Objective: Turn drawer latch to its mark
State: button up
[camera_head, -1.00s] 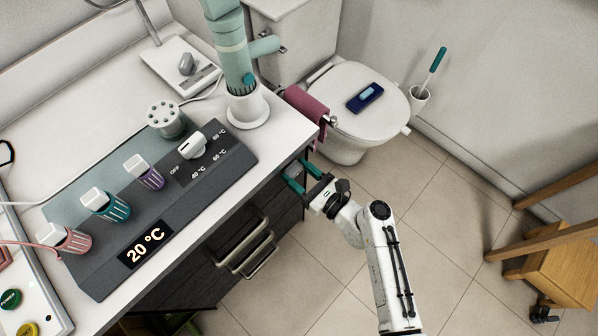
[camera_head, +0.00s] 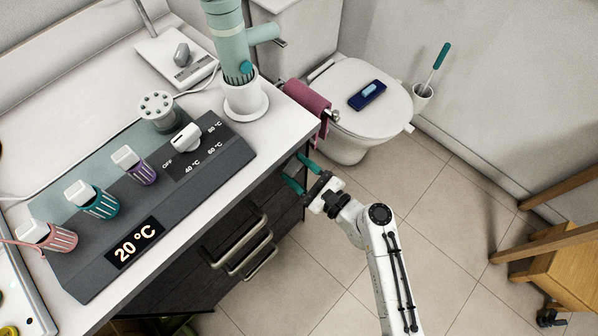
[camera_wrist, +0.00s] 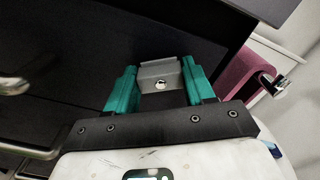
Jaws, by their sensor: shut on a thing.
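My gripper (camera_head: 301,174) is at the dark drawer front, below the right end of the counter, with its teal fingers pointing at the front. In the wrist view, its two teal fingers (camera_wrist: 160,84) stand on either side of a small grey metal latch (camera_wrist: 160,73) with a round shiny screw or pin. The fingers are shut on this latch. The latch is hidden in the head view. I cannot make out its mark in either view.
Drawer handles (camera_head: 247,248) jut from the front left of my gripper. A pink towel (camera_head: 306,104) hangs on a bar just above it. The counter edge overhangs the front. A toilet (camera_head: 345,75) stands behind; a wooden chair (camera_head: 555,260) is at right. Floor between is clear.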

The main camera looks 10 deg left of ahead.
jog(key=n+b, duration=0.1)
jog(key=n, duration=0.1)
jog(key=n+b, duration=0.4)
jog(key=shift+s+f+n, duration=0.1)
jog(key=shift+f+n, duration=0.2)
jog(key=shift+f, duration=0.1)
jog(key=n+b, duration=0.3)
jog(key=shift+a, duration=0.1)
jog(key=shift+n+b, duration=0.95)
jog(key=shift+n, duration=0.25)
jog(key=o, duration=1)
jog(key=shift+r, duration=0.1)
jog(key=shift+o, duration=0.2)
jog(key=v, duration=1)
jog(key=shift+s+d+b, duration=0.3)
jog(key=shift+b, duration=0.1)
